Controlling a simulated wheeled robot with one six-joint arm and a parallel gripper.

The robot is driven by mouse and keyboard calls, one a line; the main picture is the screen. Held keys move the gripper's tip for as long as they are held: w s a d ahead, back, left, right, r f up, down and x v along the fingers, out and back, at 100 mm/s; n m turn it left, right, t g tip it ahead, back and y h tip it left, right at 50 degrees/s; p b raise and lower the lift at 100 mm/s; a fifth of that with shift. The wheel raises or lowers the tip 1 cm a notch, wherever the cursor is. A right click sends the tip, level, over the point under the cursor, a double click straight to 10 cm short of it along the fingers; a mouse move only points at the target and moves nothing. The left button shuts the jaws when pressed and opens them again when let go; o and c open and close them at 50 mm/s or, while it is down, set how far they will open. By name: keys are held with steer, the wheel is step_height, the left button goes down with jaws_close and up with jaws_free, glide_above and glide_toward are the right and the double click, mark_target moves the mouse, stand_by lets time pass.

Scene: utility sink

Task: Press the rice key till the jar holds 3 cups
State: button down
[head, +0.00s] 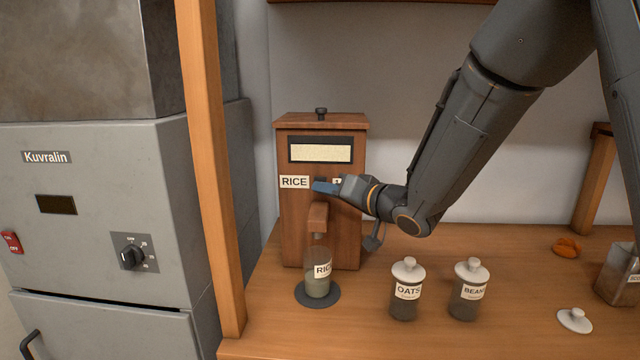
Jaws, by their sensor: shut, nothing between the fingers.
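The wooden dispenser (292,230) stands at the back of the counter, with a RICE label (294,182) on its front and a pale display panel (320,152) above. My gripper (316,187) is shut and empty, its tip at the dispenser's front just right of the RICE label. It hides most of the dark key there and part of a second label; I cannot tell whether the tip touches the key. The glass jar (318,266) labelled for rice stands upright on a dark round pad (301,294) under the wooden spout (318,217), with pale grain in its lower part.
Lidded jars labelled OATS (404,306) and BEANS (466,304) stand right of the dispenser. A wooden post (208,160) and grey Kuvralin machine (90,230) border the left.

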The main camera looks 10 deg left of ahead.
steer(key=shift+s, duration=0.1)
steer(key=shift+s+d+p, duration=0.15)
steer(key=shift+s+p, duration=0.5)
steer(key=shift+s, duration=1.75)
